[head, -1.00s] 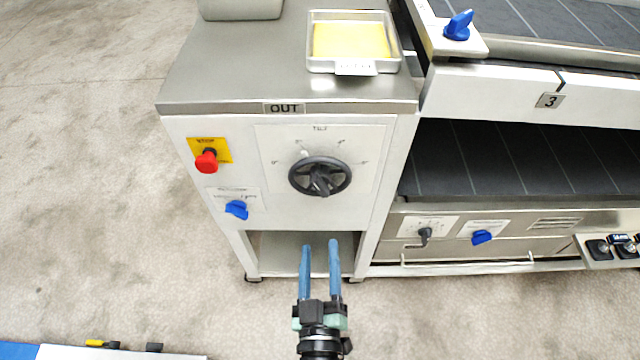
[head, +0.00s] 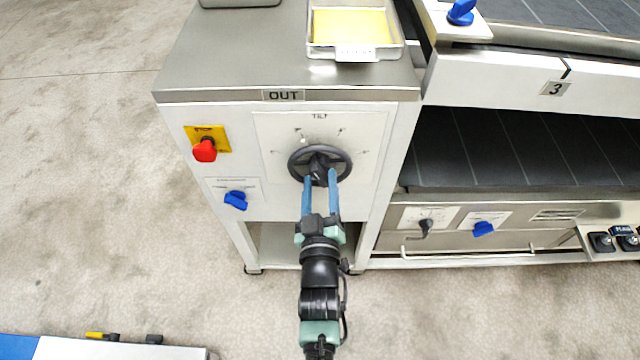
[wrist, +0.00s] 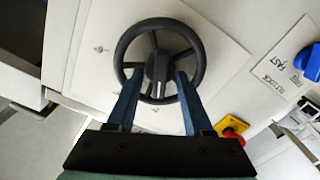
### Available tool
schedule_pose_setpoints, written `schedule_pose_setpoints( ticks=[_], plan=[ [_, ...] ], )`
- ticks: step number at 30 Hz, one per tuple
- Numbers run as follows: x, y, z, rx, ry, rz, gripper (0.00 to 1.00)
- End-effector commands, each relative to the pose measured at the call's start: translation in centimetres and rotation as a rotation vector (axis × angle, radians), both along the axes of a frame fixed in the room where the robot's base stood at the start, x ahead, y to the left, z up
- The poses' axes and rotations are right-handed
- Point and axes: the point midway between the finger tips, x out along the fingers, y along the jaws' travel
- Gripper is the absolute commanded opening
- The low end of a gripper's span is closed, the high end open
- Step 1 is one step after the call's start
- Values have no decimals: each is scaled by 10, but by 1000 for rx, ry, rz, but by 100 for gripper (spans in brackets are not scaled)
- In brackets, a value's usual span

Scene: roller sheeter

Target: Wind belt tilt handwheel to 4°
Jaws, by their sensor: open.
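The tilt handwheel (head: 343,153) is a black spoked wheel on a white plate marked TILT (head: 270,140), on the front of the steel cabinet. In the wrist view the handwheel (wrist: 199,62) fills the upper middle, with its dark hub (wrist: 158,68) at the centre. My gripper (head: 320,176) is open, its two blue fingers reaching up to the lower part of the wheel. In the wrist view my gripper (wrist: 156,78) has one finger on each side of the hub. Whether the fingers touch the wheel I cannot tell. The scale numbers are too small to read.
A red stop button (head: 204,150) and a blue knob (head: 236,200) sit left of the wheel. A tray with a yellow sheet (head: 350,28) lies on the cabinet top. The belt machine (head: 490,100) stands close on the right.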

Motion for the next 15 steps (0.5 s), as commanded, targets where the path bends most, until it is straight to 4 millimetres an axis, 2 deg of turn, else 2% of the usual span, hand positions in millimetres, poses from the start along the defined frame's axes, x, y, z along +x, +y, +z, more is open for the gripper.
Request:
schedule_pose_setpoints(
  ticks=[6,12,15],
  plan=[
    [0,0,0,0,0,0,49],
    [0,0,0,0,0,0,13],
    [0,0,0,0,0,0,0]
  ],
)
